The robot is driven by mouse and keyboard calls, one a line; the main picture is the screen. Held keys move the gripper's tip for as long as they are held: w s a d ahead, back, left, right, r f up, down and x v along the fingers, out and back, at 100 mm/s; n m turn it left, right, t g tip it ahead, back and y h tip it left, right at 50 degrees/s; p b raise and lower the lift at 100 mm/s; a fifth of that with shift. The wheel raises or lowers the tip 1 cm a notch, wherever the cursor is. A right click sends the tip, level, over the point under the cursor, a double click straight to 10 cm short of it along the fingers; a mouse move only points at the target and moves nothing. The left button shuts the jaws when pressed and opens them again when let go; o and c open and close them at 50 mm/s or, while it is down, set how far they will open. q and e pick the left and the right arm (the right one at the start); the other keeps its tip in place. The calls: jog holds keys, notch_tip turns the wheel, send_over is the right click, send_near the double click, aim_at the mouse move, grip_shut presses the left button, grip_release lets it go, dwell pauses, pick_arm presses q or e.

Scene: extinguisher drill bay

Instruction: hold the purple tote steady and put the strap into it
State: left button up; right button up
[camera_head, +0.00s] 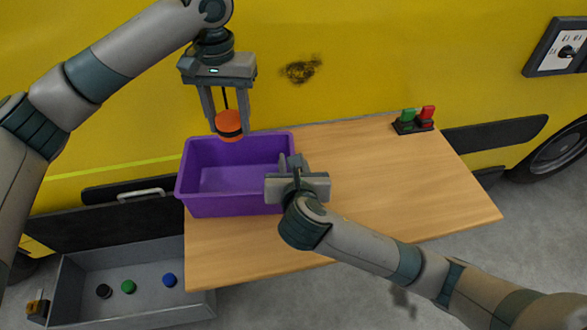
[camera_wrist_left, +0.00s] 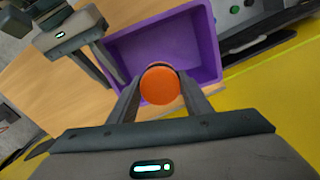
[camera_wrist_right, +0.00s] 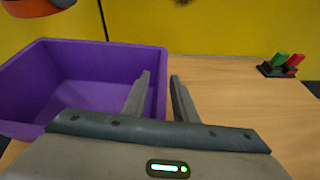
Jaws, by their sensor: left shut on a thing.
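The purple tote (camera_head: 236,205) stands on the left end of the wooden table, and the part of its inside that I see is empty. My left gripper (camera_head: 228,124) is shut on the strap (camera_head: 229,119), an orange roll with a dark band, and holds it above the tote's back part. The strap also shows between the fingers in the left wrist view (camera_wrist_left: 162,86). My right gripper (camera_wrist_right: 162,76) is at the tote's right wall, one finger inside and one outside. A gap shows between its fingers, so it looks open; contact with the wall is unclear.
A grey bin (camera_head: 65,290) with black, green and blue round pieces stands low at front left. A small holder with green and red pieces (camera_head: 413,122) sits at the table's back right. The yellow vehicle side (camera_head: 400,50) rises behind. The table's (camera_head: 400,190) right half is mostly clear.

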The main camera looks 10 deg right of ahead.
jog(key=shift+x, duration=1.1)
jog(key=shift+c, duration=0.4)
grip_shut()
pick_arm(q)
jog(key=shift+f, duration=0.1)
notch_tip(320, 180, down, 13)
dwell(0.8)
jog(key=o, duration=1.3)
jog(key=shift+r, duration=0.2)
